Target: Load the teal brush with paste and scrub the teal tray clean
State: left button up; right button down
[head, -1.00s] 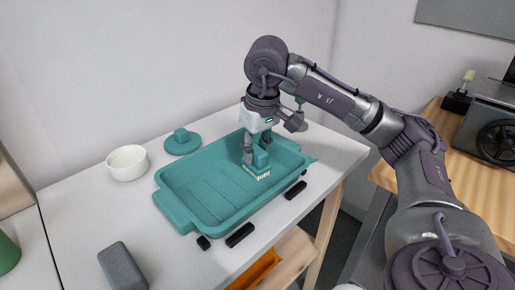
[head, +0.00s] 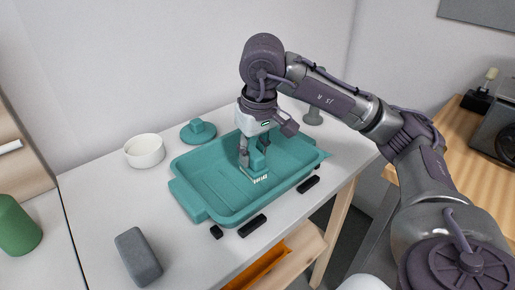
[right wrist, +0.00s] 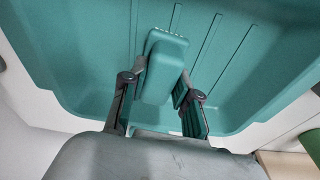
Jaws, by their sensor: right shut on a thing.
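The teal tray (head: 205,205) lies on the white table, with ridges along its floor. My right gripper (head: 253,160) points down inside it, shut on the teal brush (head: 262,158). The brush's pale bristles are low, at or close to the tray floor; contact is hard to tell. In the right wrist view the brush (right wrist: 166,72) sits between the two fingers, over the ridged floor of the tray (right wrist: 85,50). A white bowl (head: 144,151) stands left of the tray; its contents cannot be made out. No paste can be told apart. My left gripper is not in view.
A teal round piece with a knob (head: 198,132) lies behind the tray. Small black blocks (head: 252,225) line the tray's front side. A grey block (head: 138,257) lies front left, near a green object (head: 17,228). A wooden bench (head: 468,135) stands right, across a gap.

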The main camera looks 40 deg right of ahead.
jog(key=shift+s+a, duration=0.15)
jog(key=shift+a, duration=1.55)
jog(key=shift+s+a, duration=0.15)
jog(key=shift+a, duration=2.1)
jog(key=shift+r+p, duration=0.15)
jog(key=shift+p, duration=0.2)
jog(key=shift+r+p, duration=0.9)
jog(key=shift+r, duration=0.65)
notch_tip(320, 180, up, 4)
jog(key=shift+f+p, duration=0.15)
jog(key=shift+p, duration=1.1)
